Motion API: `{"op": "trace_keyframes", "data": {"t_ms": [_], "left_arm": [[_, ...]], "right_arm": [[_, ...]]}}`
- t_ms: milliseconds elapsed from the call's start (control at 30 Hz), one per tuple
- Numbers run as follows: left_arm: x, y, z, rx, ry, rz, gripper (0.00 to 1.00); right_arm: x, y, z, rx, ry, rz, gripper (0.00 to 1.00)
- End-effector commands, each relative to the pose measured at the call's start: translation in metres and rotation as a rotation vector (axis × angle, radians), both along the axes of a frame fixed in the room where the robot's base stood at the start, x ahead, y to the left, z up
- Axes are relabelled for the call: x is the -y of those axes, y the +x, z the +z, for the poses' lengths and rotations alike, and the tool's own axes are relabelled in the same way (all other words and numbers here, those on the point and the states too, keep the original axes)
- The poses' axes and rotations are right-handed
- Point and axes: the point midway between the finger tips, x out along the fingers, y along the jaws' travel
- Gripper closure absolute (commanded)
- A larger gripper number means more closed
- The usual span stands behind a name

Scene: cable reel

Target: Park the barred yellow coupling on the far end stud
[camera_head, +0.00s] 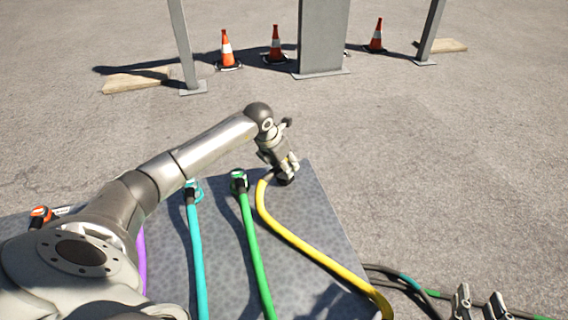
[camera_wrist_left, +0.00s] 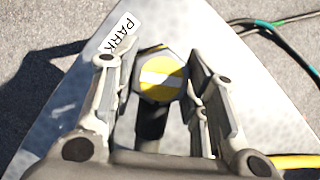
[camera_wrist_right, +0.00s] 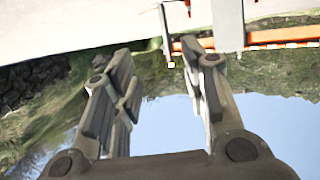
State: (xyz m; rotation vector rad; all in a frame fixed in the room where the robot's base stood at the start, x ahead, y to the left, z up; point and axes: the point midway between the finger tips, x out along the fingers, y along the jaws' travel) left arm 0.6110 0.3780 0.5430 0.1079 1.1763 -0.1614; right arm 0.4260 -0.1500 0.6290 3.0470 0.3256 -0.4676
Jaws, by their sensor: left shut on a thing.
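The yellow coupling with a white bar (camera_wrist_left: 161,77) sits between the fingers of my left gripper (camera_wrist_left: 163,95), which is shut on it. Its yellow hose (camera_head: 305,245) runs from there toward the lower right in the head view. In the head view my left gripper (camera_head: 284,172) is at the far right corner of the grey plate (camera_head: 295,215). A white PARK label (camera_wrist_left: 119,33) lies on the plate beside the coupling. The stud is not visible; it may be hidden under the coupling. My right gripper (camera_wrist_right: 160,85) is open and empty, away from the plate; its fingers show at the head view's lower right (camera_head: 480,305).
A green coupling (camera_head: 239,181), a teal coupling (camera_head: 192,189) and an orange coupling (camera_head: 42,214) are along the plate's far side, with their hoses running toward me. Loose cables (camera_head: 400,275) lie right of the plate. Posts and traffic cones (camera_head: 275,45) stand well beyond it.

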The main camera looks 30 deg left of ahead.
Motion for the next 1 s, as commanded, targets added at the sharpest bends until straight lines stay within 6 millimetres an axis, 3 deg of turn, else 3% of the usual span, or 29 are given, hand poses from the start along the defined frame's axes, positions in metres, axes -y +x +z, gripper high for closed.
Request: {"op": "trace_keyframes", "data": {"t_ms": [667, 700, 900, 1000], "left_arm": [[0.0, 0.0, -0.004, 0.002, 0.0, 0.0, 0.88], [0.0, 0.0, -0.004, 0.002, 0.0, 0.0, 0.58], [0.0, 0.0, -0.004, 0.001, 0.0, 0.0, 0.34], [0.0, 0.0, -0.004, 0.001, 0.0, 0.0, 0.34]], "right_arm": [[-0.004, 0.006, 0.013, 0.071, 0.016, 0.006, 0.6], [-0.004, 0.006, 0.014, 0.074, 0.018, 0.006, 0.6], [-0.004, 0.006, 0.014, 0.073, 0.018, 0.007, 0.6], [-0.004, 0.006, 0.014, 0.072, 0.018, 0.007, 0.6]]}}
